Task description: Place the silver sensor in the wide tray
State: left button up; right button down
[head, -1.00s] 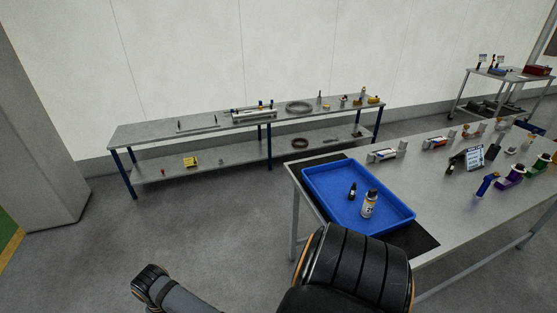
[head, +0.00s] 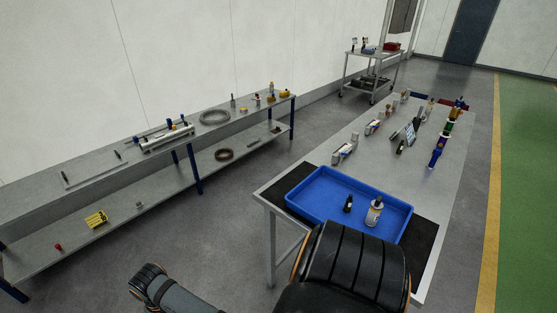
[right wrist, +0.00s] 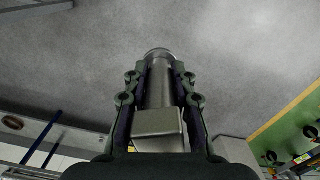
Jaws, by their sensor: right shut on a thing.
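The silver sensor (right wrist: 159,88) is a grey metal cylinder with a square block at its near end, seen in the right wrist view. My right gripper (right wrist: 158,80) is shut on it, with a finger along each side. The floor shows beyond it. The wide tray (head: 300,208) is blue and shallow, on the near end of the metal table in the head view. It holds a small dark bottle (head: 348,204) and a white-and-yellow bottle (head: 374,212). My right gripper and the sensor do not show in the head view, and my left gripper is not in view.
A long two-level bench (head: 95,170) stands at the left along the wall. A cart (head: 372,68) stands far back. Open floor (head: 225,225) lies between bench and table.

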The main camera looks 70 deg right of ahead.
aim_at(321, 200)
jog(key=z, duration=1.85)
